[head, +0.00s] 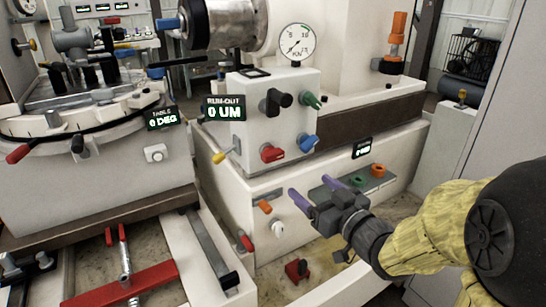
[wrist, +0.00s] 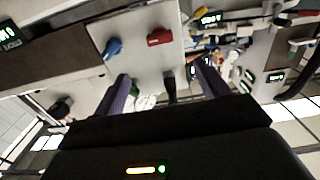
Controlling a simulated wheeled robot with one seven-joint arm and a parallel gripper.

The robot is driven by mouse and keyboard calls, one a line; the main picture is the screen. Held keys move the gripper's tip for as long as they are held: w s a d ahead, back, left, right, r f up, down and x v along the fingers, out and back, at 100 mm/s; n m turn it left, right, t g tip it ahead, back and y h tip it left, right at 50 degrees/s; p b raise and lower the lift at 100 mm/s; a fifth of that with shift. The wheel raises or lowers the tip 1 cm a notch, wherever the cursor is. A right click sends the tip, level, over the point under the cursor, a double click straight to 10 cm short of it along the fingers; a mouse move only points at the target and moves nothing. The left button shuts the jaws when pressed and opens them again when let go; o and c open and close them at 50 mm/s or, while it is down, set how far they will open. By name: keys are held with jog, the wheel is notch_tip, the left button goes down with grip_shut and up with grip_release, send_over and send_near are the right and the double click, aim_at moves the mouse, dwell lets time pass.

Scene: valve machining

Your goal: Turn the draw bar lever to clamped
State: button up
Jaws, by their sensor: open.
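No legible label marks the draw bar lever, so I cannot tell which handle it is. The white control block under the dial gauge (head: 297,42) carries a black lever (head: 275,102), a green lever (head: 312,101), a red lever (head: 271,153) and a blue lever (head: 308,142). My gripper (head: 319,190) is open and empty, its purple fingers apart, in front of the machine base, below and right of the block. In the wrist view, my gripper (wrist: 165,87) frames a dark handle, with the red lever (wrist: 160,37) and blue lever (wrist: 113,47) above; none is touched.
A run-out display (head: 224,108) reads 0 UM beside the block. A grey plate with a green ring (head: 357,180) and an orange ring (head: 378,170) lies behind my gripper. A rotary table (head: 75,120) stands left, and a red T-shaped bar (head: 122,284) lies lower left.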

aim_at(275, 157)
jog(key=b+x, duration=0.3)
jog(key=x, duration=1.4)
jog(key=shift+w+a, duration=0.1)
jog(key=shift+a, duration=0.05)
jog(key=c, duration=1)
